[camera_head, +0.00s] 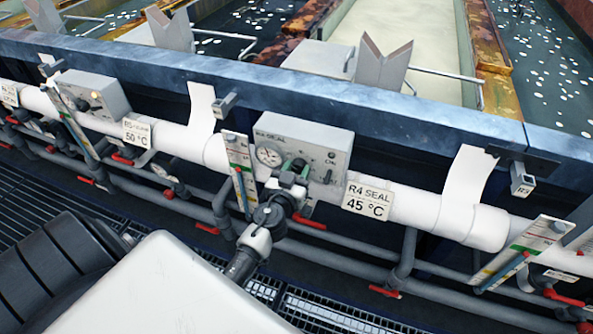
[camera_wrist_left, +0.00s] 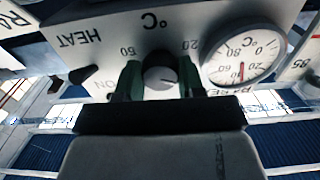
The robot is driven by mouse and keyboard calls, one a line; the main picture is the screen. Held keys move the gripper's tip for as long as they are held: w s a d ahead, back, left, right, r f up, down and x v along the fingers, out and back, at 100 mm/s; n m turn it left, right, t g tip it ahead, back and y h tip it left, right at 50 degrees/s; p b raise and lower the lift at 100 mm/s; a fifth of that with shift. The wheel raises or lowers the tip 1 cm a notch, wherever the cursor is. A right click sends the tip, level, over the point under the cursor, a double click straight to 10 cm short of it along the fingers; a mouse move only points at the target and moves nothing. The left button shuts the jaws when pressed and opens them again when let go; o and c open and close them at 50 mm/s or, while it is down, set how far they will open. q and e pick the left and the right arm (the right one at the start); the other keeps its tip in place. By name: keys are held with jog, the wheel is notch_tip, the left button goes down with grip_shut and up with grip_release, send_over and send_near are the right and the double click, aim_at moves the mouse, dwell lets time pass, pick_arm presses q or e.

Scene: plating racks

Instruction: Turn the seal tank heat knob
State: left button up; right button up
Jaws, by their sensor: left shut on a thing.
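The R4 SEAL control box (camera_head: 330,152) is a grey box on the white pipe, with a dial gauge (camera_head: 269,156) at its left. My left gripper (camera_head: 295,168) is at the box's front face. In the head view my gripper hides the knob. My right gripper is not in view.
An R4 SEAL 45 °C sign (camera_head: 368,199) hangs right of the box. Another control box (camera_head: 92,95) and a 50 °C sign (camera_head: 137,131) are to the left. Grey pipes with red valve handles (camera_head: 310,222) run below. Tanks stand behind the blue rim (camera_head: 420,112).

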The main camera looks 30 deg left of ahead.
pick_arm(q)
jog(key=m, duration=0.4)
jog(key=shift+b, duration=0.35)
jog(key=m, duration=0.4)
jog(key=shift+m+b, duration=0.3)
jog(key=m, duration=0.5)
jog(key=shift+m, duration=2.2)
jog(key=o, duration=0.9)
jog(key=shift+r, duration=0.1)
